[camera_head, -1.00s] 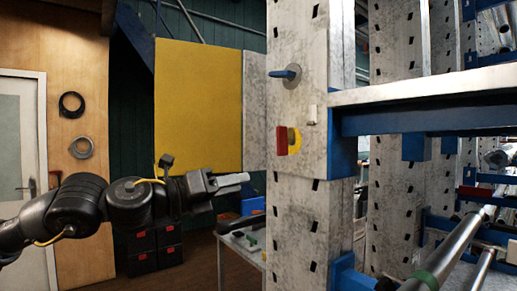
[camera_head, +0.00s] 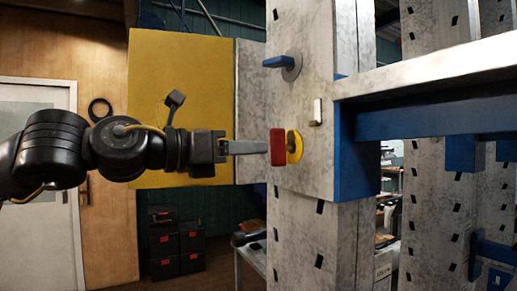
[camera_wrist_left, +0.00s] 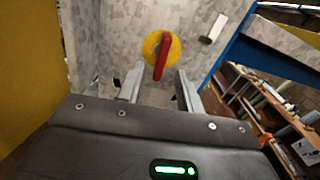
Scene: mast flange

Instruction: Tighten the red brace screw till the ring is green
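The red brace screw handle (camera_head: 277,148) stands upright on the grey upright's face, in front of a yellow ring (camera_head: 295,146). In the left wrist view the red handle (camera_wrist_left: 162,58) is slightly tilted across the yellow ring (camera_wrist_left: 150,46). My left gripper (camera_head: 262,147) points right, level with the handle, its tips at or very near the handle's left edge. In the left wrist view its two fingers (camera_wrist_left: 158,82) are apart, with the handle ahead between them. I cannot tell if they touch it.
A blue lever (camera_head: 281,61) on a grey disc sits above the red handle. A small white tab (camera_head: 316,112) is at its upper right. A yellow panel (camera_head: 185,75) stands behind my left arm. A blue beam (camera_head: 440,119) extends right from the upright.

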